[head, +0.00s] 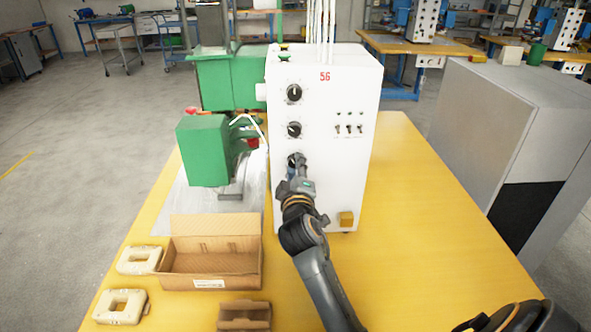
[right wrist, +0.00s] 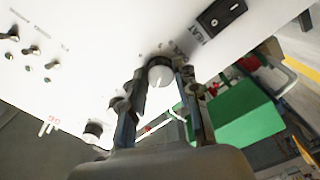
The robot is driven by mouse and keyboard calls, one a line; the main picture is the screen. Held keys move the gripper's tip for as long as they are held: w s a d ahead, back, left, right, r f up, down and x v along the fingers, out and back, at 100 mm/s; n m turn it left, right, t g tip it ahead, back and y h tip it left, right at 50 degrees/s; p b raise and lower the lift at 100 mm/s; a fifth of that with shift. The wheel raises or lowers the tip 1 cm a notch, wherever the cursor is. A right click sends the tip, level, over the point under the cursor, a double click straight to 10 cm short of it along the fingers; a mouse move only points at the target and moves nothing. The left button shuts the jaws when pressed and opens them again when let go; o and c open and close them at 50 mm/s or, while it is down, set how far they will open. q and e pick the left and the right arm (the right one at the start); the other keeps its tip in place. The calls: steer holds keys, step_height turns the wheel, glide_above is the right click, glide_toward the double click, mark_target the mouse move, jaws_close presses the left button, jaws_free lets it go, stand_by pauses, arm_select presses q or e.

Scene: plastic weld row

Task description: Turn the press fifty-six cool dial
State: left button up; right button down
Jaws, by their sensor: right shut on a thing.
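The white press control box (head: 346,185) marked 56 stands on the yellow table. Its front has a column of three round dark dials: a top dial (head: 294,93), a middle dial (head: 294,129) and a lowest dial (head: 292,159). My right gripper (head: 296,172) is at the lowest dial and partly covers it. In the right wrist view, its two fingers are shut on either side of this dial's pale knob (right wrist: 161,76). The printing beside the knob is too small to read surely. My left gripper is not in view.
A green press (head: 203,150) stands left of the box. A black rocker switch (right wrist: 222,15) marked HEAT is near the held dial. Small toggle switches (head: 349,129) are right of the dials. An open cardboard box (head: 212,283) lies in front. The table's right side is clear.

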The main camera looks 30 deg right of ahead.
stand_by(0.4)
steer(key=c, duration=1)
jaws_free()
steer(key=v, duration=1.2)
steer(key=shift+f, duration=0.1)
